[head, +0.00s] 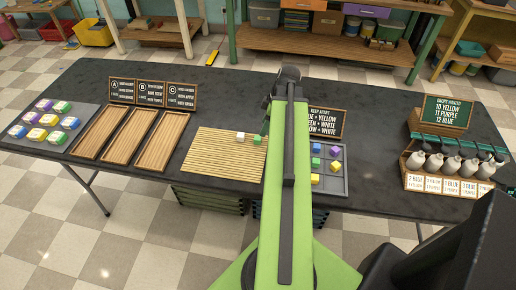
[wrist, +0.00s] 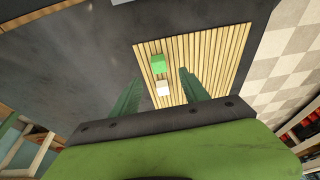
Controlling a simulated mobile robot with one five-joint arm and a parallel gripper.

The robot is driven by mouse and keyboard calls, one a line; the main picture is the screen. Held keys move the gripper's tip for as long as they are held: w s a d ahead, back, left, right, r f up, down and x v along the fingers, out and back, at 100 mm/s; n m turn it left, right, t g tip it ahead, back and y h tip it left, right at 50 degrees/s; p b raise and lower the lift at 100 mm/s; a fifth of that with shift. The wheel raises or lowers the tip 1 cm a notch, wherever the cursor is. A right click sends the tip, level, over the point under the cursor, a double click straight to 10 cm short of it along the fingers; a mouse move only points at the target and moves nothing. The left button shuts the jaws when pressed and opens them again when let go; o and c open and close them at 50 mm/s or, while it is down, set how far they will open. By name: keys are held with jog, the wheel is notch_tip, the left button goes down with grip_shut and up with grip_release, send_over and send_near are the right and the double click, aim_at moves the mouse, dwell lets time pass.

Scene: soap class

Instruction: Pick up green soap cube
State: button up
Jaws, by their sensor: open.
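The green soap cube (head: 257,140) sits on the slatted bamboo mat (head: 215,165), near its right side in the head view. A white cube (head: 241,136) stands close to its left. In the wrist view, the green cube (wrist: 158,63) lies beyond the white cube (wrist: 162,88) on the mat (wrist: 225,50). My gripper (wrist: 157,82) is open, with its two green fingers spread and nothing held between them. Both cubes show in the gap between the fingers, closer to the left finger. In the head view my green arm hides the gripper's fingers.
A grey tray (head: 343,186) with several coloured cubes stands right of my arm. Three wooden trays (head: 132,141) and a grey board (head: 80,118) of soaps lie left. A bottle rack (head: 410,163) stands at the right. Dark tabletop (head: 215,112) behind the mat is clear.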

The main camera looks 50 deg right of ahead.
aim_at(258, 138)
jog(key=b+x, duration=0.6)
jog(key=x, duration=0.2)
jog(key=shift+w+d+f, duration=0.1)
jog(key=shift+w, duration=0.1)
jog(key=shift+r, duration=0.2)
grip_shut()
